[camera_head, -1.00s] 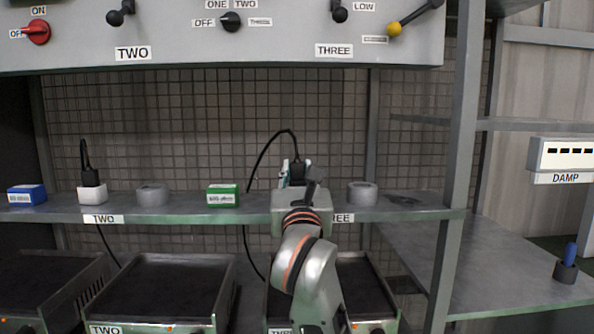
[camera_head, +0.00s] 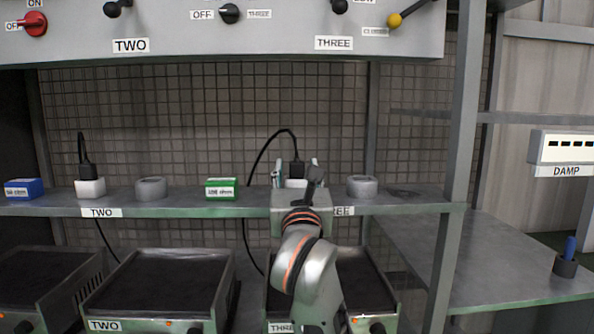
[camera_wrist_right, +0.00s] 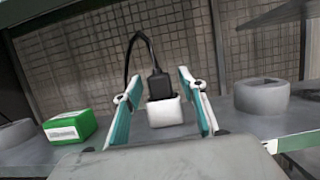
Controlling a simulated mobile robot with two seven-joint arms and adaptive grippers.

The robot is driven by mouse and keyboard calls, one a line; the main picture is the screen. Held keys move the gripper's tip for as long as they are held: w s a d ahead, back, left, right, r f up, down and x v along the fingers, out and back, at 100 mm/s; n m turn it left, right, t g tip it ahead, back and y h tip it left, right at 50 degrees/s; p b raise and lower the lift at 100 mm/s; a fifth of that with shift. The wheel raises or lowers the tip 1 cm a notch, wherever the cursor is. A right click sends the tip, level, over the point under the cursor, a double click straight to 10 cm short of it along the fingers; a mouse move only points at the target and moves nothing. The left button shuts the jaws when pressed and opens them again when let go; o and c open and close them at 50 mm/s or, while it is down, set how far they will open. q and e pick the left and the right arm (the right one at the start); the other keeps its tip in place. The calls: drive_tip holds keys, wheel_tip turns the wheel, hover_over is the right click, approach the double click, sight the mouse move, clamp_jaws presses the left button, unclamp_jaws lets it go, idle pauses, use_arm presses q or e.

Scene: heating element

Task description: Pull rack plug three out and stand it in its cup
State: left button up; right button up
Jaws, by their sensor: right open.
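The black plug three (camera_head: 297,170) with its cable stands in a white socket block on the rack shelf, mostly behind my right gripper in the head view. In the right wrist view the plug (camera_wrist_right: 159,84) sits upright in the white socket (camera_wrist_right: 164,112). My right gripper (camera_wrist_right: 160,100) is open, with one finger on each side of the socket and plug, apparently not touching them. In the head view the right gripper (camera_head: 295,175) hides part of the socket. A grey round cup (camera_head: 362,187) stands just right of it and also shows in the right wrist view (camera_wrist_right: 262,97). My left gripper is not visible.
A green box (camera_head: 221,189) lies left of the gripper. Plug two (camera_head: 88,171) stands in its white socket, with another grey cup (camera_head: 151,188) beside it. The control panel (camera_head: 270,35) overhangs the shelf. Hot plates stand below. The plug's cable loops up behind the shelf.

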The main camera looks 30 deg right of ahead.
drive_tip(key=v, duration=0.7)
drive_tip(key=shift+s, duration=0.2)
drive_tip(key=shift+a, duration=0.15)
